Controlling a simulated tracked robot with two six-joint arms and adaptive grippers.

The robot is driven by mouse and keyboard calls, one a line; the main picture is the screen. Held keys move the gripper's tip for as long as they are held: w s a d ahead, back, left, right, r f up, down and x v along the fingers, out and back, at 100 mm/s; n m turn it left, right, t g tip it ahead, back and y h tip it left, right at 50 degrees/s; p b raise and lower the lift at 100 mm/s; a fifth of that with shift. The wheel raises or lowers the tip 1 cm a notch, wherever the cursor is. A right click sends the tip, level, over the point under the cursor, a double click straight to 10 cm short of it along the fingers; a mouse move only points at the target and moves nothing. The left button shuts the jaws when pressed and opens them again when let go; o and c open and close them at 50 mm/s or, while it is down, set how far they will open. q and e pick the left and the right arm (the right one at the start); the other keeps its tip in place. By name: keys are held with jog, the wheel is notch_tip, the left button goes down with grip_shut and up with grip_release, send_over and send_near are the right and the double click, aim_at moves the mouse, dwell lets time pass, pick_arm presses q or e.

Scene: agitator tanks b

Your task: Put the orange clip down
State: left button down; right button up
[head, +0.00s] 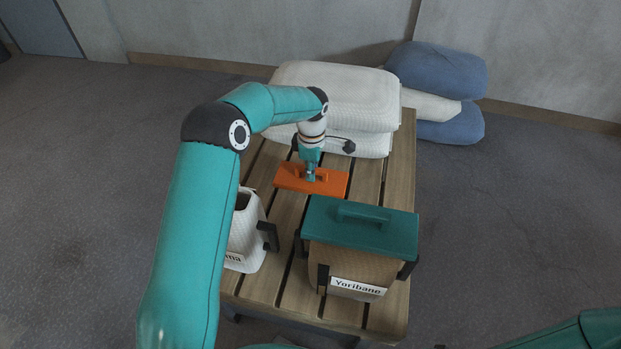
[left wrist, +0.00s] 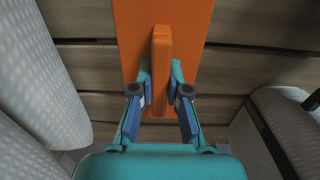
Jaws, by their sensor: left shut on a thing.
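The orange clip (head: 297,180) looks like a flat rectangular plate with a raised bar-shaped handle. It is over the slatted wooden pallet table (head: 288,262), between the white sacks and the two containers. My left gripper (head: 311,178) is shut on its handle from above. In the left wrist view the gripper (left wrist: 160,92) has a finger on each side of the handle, and the orange plate (left wrist: 190,25) lies flat beneath. I cannot tell whether the plate touches the slats or hangs just above them. My right gripper is out of view.
A container labelled Yoribane (head: 350,267) with a teal handled lid (head: 335,232) stands at the front right. A white open-topped container (head: 243,240), its label partly hidden by my arm, stands at the left. White sacks (head: 335,95) fill the table's back; blue sacks (head: 435,72) lie behind.

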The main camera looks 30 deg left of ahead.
pick_arm(q)
jog(key=shift+f, duration=1.7)
jog(key=shift+f, duration=0.2)
jog(key=c, duration=1.2)
grip_release()
jog(key=shift+r, duration=0.1)
jog(key=shift+o, duration=0.2)
jog(key=shift+r, duration=0.15)
notch_tip(320, 180, up, 12)
jog(key=shift+p, duration=0.5)
